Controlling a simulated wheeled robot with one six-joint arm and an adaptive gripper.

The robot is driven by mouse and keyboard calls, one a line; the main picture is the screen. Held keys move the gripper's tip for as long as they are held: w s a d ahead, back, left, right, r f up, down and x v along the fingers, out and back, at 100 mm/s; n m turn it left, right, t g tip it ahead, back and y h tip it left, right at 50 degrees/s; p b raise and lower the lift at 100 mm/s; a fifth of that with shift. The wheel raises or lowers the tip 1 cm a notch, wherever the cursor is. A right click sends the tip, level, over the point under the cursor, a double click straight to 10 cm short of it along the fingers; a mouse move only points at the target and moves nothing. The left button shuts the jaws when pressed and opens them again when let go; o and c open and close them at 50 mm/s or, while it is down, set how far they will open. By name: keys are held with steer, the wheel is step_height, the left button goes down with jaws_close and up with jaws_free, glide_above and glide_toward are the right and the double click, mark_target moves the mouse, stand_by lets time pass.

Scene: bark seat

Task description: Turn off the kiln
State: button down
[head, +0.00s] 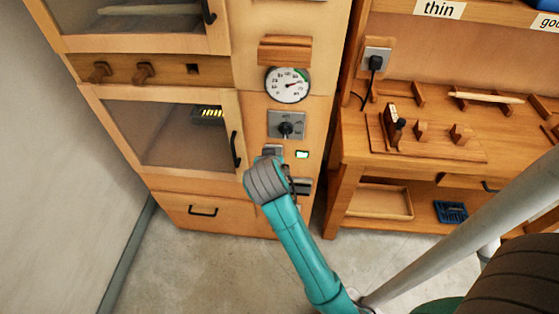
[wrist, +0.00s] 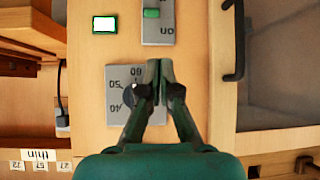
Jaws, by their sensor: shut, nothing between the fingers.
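The kiln (head: 190,188) is a tall wooden cabinet with glass doors. Its control strip has a grey switch plate (head: 272,150), also at the top of the wrist view (wrist: 166,36), with a green switch (wrist: 151,13) and the word "on". Beside it a small green-framed indicator (head: 302,155) is lit; it also shows in the wrist view (wrist: 105,24). Above it in the head view is a dial plate with a dark knob (head: 286,129). My gripper (wrist: 160,72) is shut and empty, its tips in front of the dial plate and partly covering it. My arm hides the gripper in the head view.
A round gauge (head: 288,85) sits above the knob. Door handles (head: 235,150) stick out to the left of the strip. A wooden workbench (head: 435,135) stands close on the right, with a plugged-in outlet (head: 376,60). Open floor lies in front of the kiln.

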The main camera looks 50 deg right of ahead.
steer(key=r, duration=0.1)
steer(key=d+r+m, duration=0.1)
steer(key=r, duration=0.1)
steer(key=shift+d+g, duration=0.2)
steer(key=shift+g, duration=0.2)
steer(key=shift+w, duration=0.1)
steer(key=x, duration=0.9)
steer(key=shift+d, duration=0.15)
steer(key=f, duration=0.3)
steer(key=shift+s+a, duration=0.25)
steer(key=shift+a, duration=0.1)
steer(key=shift+s+a+f, duration=0.15)
steer(key=shift+a+f, duration=0.05)
steer(key=shift+f, duration=0.3)
steer(key=shift+a+f, duration=0.1)
